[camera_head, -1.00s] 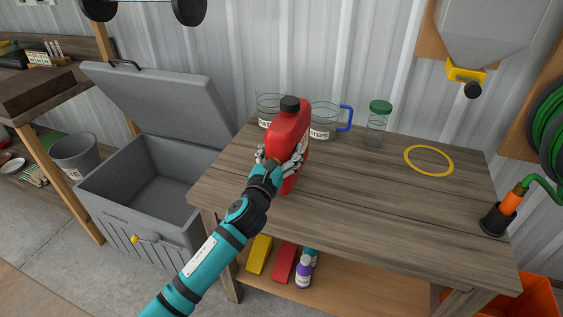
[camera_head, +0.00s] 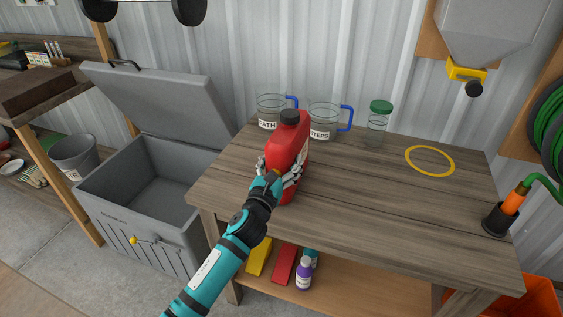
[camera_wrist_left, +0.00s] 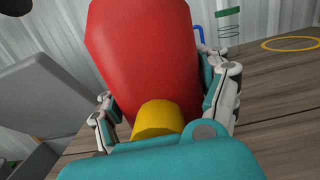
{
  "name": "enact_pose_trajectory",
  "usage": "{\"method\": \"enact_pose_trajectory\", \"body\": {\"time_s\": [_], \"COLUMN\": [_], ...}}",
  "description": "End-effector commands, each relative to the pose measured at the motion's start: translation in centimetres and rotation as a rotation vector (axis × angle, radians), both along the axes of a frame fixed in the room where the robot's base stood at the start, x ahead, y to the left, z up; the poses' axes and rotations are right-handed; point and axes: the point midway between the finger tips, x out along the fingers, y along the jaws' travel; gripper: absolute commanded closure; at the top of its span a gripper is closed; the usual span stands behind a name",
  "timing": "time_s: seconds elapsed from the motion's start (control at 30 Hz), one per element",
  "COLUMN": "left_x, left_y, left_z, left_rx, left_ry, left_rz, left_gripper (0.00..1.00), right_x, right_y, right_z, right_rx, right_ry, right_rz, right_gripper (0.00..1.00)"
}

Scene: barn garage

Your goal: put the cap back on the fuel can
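The red fuel can (camera_head: 287,146) is upright near the front left of the wooden workbench. A black cap-like piece (camera_head: 290,116) shows on its top; whether it is a loose cap or part of the neck is too small to tell. My left gripper (camera_head: 278,173) has its fingers closed around the can's lower sides. In the left wrist view the can's red body (camera_wrist_left: 150,50) fills the space between the fingers (camera_wrist_left: 165,105), and its top is out of frame. The can's base is mostly hidden, so I cannot tell whether it touches the bench. My right gripper is not in view.
On the workbench (camera_head: 350,205), the PATH jug (camera_head: 268,105) and STEPS jug (camera_head: 322,132) stand behind the can. A green-lidded jar (camera_head: 377,125) and a yellow ring (camera_head: 429,174) are to the right. An open grey chest (camera_head: 140,225) stands left. The bench's middle is clear.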

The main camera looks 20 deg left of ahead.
Motion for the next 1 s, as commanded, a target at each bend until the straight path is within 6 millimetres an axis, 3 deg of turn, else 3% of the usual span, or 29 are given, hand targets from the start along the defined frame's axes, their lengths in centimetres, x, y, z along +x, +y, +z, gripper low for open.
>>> {"method": "enact_pose_trajectory", "body": {"time_s": [0.03, 0.2, 0.57, 1.0], "left_x": [0.0, 0.0, -0.3, -8.9], "left_y": [0.0, 0.0, 0.0, 0.2], "left_z": [0.0, 0.0, 0.2, -0.6], "left_rx": [0.000, 0.000, 0.000, 0.000], "left_ry": [0.000, 0.001, 0.002, 0.003], "left_rz": [0.000, 0.000, 0.000, -0.001], "left_gripper": [0.22, 0.00, 0.00, 0.00], "right_x": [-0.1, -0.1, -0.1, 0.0], "right_y": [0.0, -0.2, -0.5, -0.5], "right_z": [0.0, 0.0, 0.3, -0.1], "right_rx": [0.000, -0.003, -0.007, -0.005], "right_ry": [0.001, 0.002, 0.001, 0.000], "right_rz": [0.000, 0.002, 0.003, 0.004], "right_gripper": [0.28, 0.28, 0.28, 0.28]}}
